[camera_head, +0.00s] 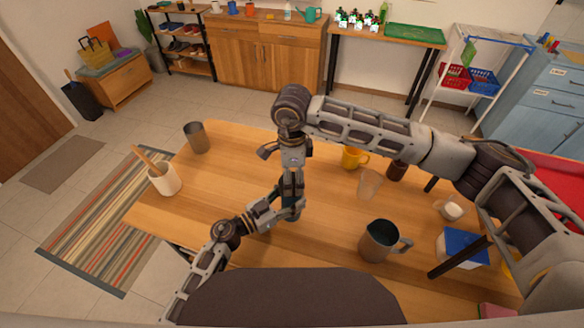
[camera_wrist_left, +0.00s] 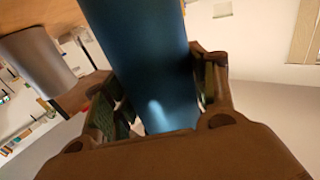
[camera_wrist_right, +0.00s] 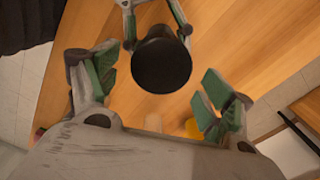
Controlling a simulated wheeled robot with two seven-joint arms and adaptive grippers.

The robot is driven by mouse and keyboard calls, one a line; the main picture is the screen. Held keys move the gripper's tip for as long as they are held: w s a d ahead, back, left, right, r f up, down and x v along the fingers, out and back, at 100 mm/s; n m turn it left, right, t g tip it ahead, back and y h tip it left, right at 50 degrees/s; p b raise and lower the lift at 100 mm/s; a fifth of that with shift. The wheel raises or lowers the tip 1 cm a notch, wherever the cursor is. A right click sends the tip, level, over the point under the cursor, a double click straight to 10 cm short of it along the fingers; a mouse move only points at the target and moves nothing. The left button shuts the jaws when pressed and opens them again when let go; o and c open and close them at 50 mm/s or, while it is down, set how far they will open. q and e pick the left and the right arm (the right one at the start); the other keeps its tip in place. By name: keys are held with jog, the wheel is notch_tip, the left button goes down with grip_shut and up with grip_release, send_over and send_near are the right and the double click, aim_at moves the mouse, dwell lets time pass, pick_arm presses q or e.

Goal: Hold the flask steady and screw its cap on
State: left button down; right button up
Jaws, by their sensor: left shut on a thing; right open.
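The flask is a dark blue cylinder (camera_wrist_left: 155,55), held between the green-padded fingers of my left gripper (camera_wrist_left: 158,105) in the left wrist view. In the head view only a bit of the flask (camera_head: 291,213) shows low beside my left gripper (camera_head: 278,205); my arms hide the rest. The black round cap (camera_wrist_right: 161,62) is seen from above in the right wrist view, in line with the flask. How far it is screwed down cannot be told. My right gripper (camera_wrist_right: 156,85) is open above it, pointing down, one finger on each side and apart from it.
A grey mug (camera_head: 378,242), a clear glass (camera_head: 369,184), a yellow mug (camera_head: 354,158) and a blue-lidded box (camera_head: 463,248) stand to the right on the table. A metal cup (camera_head: 196,138) and a crock with wooden spoons (camera_head: 163,180) stand left. The table's left middle is clear.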

aim_at(291, 202)
jog(key=shift+f, duration=1.55)
jog(key=c, duration=1)
jog(key=shift+s+m, duration=0.1)
jog(key=shift+m, duration=0.8)
jog(key=shift+c, duration=0.3)
jog(key=o, duration=1.2)
jog(key=shift+r, duration=0.15)
